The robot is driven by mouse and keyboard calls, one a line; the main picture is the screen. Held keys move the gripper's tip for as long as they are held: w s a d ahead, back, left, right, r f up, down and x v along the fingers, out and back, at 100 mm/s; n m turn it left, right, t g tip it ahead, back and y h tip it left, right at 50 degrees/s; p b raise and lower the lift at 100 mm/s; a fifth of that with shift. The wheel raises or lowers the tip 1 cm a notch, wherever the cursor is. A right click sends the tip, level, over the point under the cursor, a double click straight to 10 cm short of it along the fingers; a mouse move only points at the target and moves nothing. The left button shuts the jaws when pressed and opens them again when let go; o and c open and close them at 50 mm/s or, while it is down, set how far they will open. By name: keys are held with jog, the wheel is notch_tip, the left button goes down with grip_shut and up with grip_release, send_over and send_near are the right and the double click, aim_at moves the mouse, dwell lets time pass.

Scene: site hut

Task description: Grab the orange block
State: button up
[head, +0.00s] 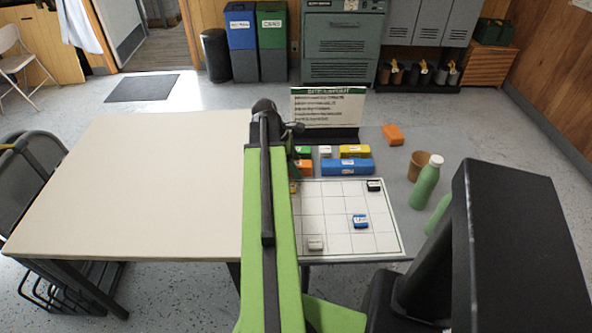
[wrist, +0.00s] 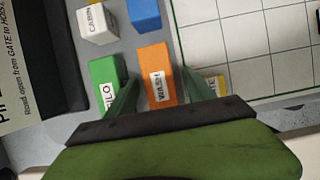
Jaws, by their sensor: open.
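An orange block (wrist: 159,72) with a white label lies on the grey table in the wrist view. In the head view an orange block (head: 306,168) shows partly behind my arm, beside the grid sheet. My gripper (wrist: 160,76) is open, its two green fingers on either side of the labelled orange block. The left finger is between it and a green block (wrist: 102,78). I cannot tell whether the fingers touch the orange block. The gripper's fingers are hidden in the head view. Another orange piece (head: 392,135) lies at the back right of the table.
A white block (wrist: 97,21), a blue block (wrist: 145,14) and a small yellowish block (wrist: 214,84) are close by. The white grid sheet (head: 335,215) carries small pieces. A sign (head: 328,105), brown cup (head: 418,166) and green bottle (head: 426,184) stand around it. The beige table (head: 140,180) is bare.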

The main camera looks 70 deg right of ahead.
jog(key=shift+f, duration=0.25)
jog(key=shift+c, duration=0.4)
grip_shut()
